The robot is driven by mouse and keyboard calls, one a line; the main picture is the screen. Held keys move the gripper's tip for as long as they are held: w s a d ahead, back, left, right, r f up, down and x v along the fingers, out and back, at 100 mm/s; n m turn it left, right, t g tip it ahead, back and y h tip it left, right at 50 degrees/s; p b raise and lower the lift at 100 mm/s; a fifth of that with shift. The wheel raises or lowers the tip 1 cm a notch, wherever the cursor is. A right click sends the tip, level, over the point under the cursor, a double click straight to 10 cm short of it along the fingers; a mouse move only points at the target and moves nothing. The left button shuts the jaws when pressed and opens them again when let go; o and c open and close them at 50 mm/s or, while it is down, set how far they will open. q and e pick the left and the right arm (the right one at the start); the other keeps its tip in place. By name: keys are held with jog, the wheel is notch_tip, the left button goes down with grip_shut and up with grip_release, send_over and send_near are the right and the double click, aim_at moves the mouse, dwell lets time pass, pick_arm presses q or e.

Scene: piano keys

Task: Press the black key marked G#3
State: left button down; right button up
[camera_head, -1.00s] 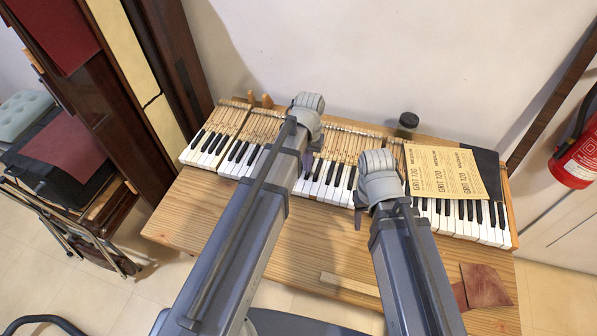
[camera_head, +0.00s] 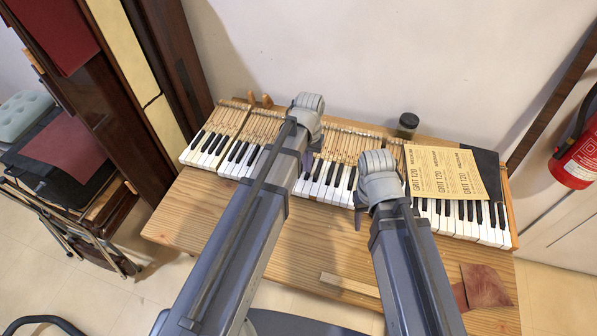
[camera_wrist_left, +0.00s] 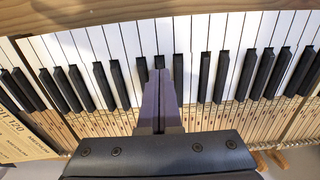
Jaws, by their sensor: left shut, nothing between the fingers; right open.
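The keyboard (camera_head: 232,158) lies on a wooden table, its black and white keys also filling the left wrist view (camera_wrist_left: 120,40). No G#3 marking is readable. My left gripper (camera_head: 306,163) is over the middle of the keyboard. In the left wrist view its fingers (camera_wrist_left: 160,75) are shut and empty, lined up over a black key (camera_wrist_left: 160,62) whose end shows just beyond the tips. Black keys stand on its left (camera_wrist_left: 143,80) and right (camera_wrist_left: 178,78). Contact cannot be told. My right gripper (camera_head: 359,217) is open near the keys' front edge, mostly hidden by its wrist.
Sandpaper sheets (camera_head: 440,172) cover part of the keyboard at right. A dark jar (camera_head: 407,124) stands behind it. A wooden strip (camera_head: 348,285) and a brown leather piece (camera_head: 486,286) lie at the table's front. The table (camera_head: 190,215) is clear at front left.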

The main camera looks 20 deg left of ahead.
pick_arm(q)
jog(key=shift+f, duration=0.1)
pick_arm(e)
jog(key=shift+f, duration=0.1)
dwell(0.4)
pick_arm(q)
jog(key=shift+f+b, duration=1.1)
jog(key=shift+b, duration=0.1)
pick_arm(e)
jog(key=shift+f, duration=1.1)
pick_arm(q)
notch_tip(320, 180, up, 9)
jog(key=p, duration=0.9)
pick_arm(e)
notch_tip(320, 180, up, 9)
